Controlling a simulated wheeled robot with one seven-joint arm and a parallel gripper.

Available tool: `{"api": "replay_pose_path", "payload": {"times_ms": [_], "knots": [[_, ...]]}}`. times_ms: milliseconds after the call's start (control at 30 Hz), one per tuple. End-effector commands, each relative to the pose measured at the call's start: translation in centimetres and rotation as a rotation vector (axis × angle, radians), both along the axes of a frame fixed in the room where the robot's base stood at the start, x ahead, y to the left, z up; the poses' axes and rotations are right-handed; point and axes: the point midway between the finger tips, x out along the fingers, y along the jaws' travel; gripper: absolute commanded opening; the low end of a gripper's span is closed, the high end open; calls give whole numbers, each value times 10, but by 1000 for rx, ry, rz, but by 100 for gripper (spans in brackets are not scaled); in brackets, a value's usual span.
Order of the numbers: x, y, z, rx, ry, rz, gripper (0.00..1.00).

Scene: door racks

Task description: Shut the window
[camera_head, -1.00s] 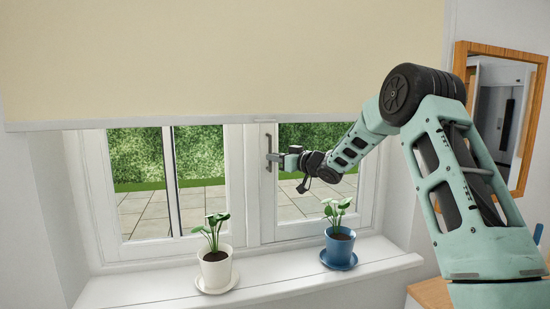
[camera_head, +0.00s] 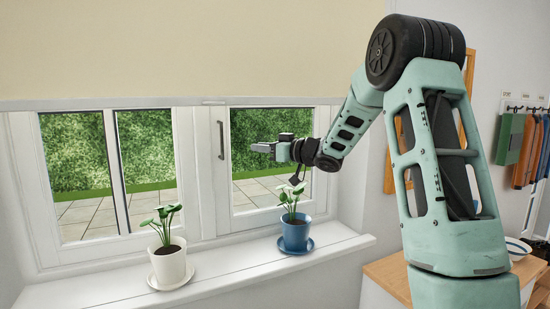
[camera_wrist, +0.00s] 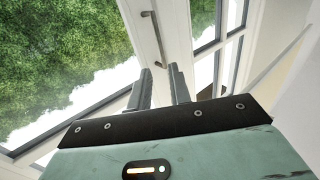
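The white-framed window (camera_head: 208,190) fills the wall ahead in the head view, with two glazed sashes side by side. A grey upright handle (camera_head: 221,140) is on the middle frame, at the left edge of the right sash (camera_head: 232,195). It also shows at the top of the wrist view (camera_wrist: 152,28). The right sash looks about level with the frame; I cannot tell whether a small gap is left. My gripper (camera_head: 256,148) is in front of the right pane, right of the handle and apart from it. Its fingers are apart and empty in the wrist view (camera_wrist: 161,84).
A white pot with a plant (camera_head: 169,266) and a blue pot with a plant (camera_head: 295,235) stand on the sill (camera_head: 230,275), the blue one below my gripper. A wooden cabinet (camera_head: 390,275) stands at the right.

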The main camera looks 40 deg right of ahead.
Motion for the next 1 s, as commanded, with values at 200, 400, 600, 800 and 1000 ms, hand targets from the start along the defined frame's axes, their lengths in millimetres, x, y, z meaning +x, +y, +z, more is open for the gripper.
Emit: {"api": "replay_pose_path", "payload": {"times_ms": [200, 400, 600, 800, 1000], "knots": [[-32, -11, -2, 1, 0, -1, 20], [-41, -14, 0, 1, 0, 1, 20], [-42, -14, 0, 1, 0, 1, 20], [-41, -14, 0, 1, 0, 1, 20], [-41, -12, 0, 1, 1, 1, 20]]}}
